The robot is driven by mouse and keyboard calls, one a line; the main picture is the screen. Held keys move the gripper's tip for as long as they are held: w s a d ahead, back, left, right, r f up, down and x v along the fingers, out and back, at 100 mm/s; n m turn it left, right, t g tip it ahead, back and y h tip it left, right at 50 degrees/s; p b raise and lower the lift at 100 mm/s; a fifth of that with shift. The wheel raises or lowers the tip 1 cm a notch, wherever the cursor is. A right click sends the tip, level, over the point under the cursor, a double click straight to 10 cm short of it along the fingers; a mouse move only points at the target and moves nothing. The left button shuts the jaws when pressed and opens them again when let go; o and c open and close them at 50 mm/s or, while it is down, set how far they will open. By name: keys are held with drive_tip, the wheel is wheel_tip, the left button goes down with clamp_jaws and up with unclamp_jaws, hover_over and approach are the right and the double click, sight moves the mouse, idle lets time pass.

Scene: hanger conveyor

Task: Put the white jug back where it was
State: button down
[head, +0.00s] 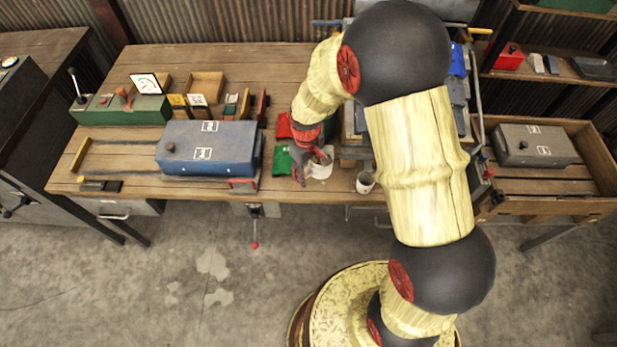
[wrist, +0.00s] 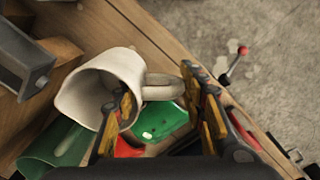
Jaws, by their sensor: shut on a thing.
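The white jug (head: 321,170) is at the front edge of the wooden bench, beside the green tray (head: 282,161). It also shows in the wrist view (wrist: 84,96), tilted, with its mouth turned partly towards the camera and its handle to the right. My gripper (head: 311,166) is shut on the jug. In the wrist view my gripper (wrist: 158,84) has one finger over the jug's mouth and the other by the handle. I cannot tell whether the jug's base touches the bench.
A red tray (head: 283,126) lies behind the green one. A blue box (head: 208,148) on a track is to the left. A red-knobbed lever (head: 255,244) hangs below the front edge.

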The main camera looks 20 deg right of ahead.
drive_tip(key=shift+w+d+f, duration=0.25)
drive_tip(key=shift+w+f, duration=0.25)
drive_tip(key=shift+f, duration=0.25)
drive_tip(key=shift+w+f+b, duration=0.15)
drive_tip(key=shift+f+b, duration=0.7)
drive_tip(key=shift+f, duration=0.75)
drive_tip(key=shift+f, duration=0.1)
drive_tip(key=c, duration=1.2)
unclamp_jaws()
drive_tip(key=shift+o, duration=0.6)
